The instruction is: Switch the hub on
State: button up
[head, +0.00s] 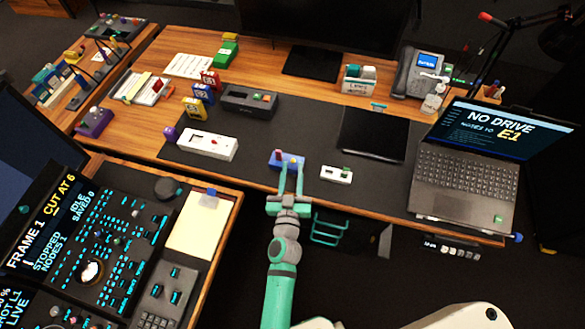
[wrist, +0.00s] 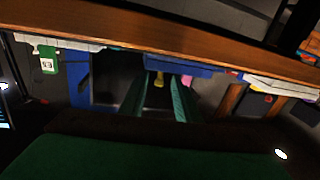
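My gripper (head: 290,168) is at the front edge of the black desk mat, its two teal fingers apart with nothing seen held. Its tips are at a small blue box (head: 276,158) with a yellow and a red part on top; contact cannot be told. In the wrist view the fingers (wrist: 157,92) stand apart, with the blue box (wrist: 195,68) beyond and a yellow part (wrist: 159,79) between them. A small white box (head: 336,174) with a green part lies just right of the gripper. No label shows which box is the hub.
A black pad (head: 372,133) and a laptop reading "NO DRIVE" (head: 468,165) are to the right. A control console (head: 110,235) stands at the left front.

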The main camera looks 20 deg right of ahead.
jog(key=shift+w+d, duration=0.2)
jog(key=shift+w, duration=0.15)
grip_shut()
